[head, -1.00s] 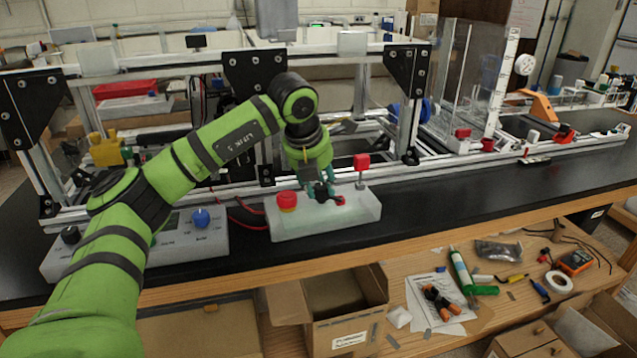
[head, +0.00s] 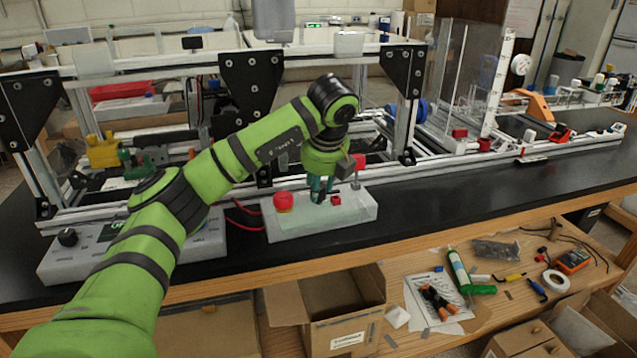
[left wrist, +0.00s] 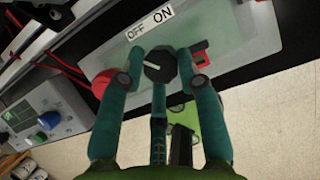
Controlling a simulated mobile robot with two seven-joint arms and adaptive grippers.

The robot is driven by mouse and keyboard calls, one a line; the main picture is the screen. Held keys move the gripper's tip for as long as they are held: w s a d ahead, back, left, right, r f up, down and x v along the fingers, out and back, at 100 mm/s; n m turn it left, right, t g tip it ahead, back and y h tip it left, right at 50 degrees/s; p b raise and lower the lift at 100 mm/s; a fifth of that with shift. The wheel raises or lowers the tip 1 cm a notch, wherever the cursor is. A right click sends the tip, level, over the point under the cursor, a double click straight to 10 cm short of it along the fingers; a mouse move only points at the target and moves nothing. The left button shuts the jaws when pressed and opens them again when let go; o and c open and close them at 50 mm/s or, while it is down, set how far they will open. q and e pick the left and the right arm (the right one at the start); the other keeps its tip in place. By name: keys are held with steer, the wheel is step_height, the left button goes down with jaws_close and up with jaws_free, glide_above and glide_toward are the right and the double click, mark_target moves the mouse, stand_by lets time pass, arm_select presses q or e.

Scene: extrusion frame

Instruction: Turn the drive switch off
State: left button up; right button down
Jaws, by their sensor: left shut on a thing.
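The drive switch is a black rotary knob (left wrist: 160,64) with a white pointer line, on a pale switch box (head: 355,214). The white line runs nearly sideways across the knob in the left wrist view. A label (left wrist: 150,22) reading OFF and ON sits beside the knob, OFF on the left and ON on the right. My left gripper (head: 321,192) points down at the box. Its teal fingers surround the knob in the left wrist view (left wrist: 162,72) and it is shut on it. The fingers mostly hide the knob in the head view. My right gripper is not in view.
A red button (head: 284,201) is left of the knob and a small red rocker (left wrist: 201,46) is right of it. A red-topped post (head: 357,162) stands close behind the gripper. A grey control box (head: 70,262) is at left. The aluminium frame rises behind.

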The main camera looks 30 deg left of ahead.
arm_select(q)
steer(key=shift+n, duration=0.4)
steer(key=o, duration=1.1)
steer(key=shift+a, duration=0.1)
steer(key=shift+r, duration=0.1)
steer(key=v, duration=1.2)
steer(key=shift+w, duration=0.1)
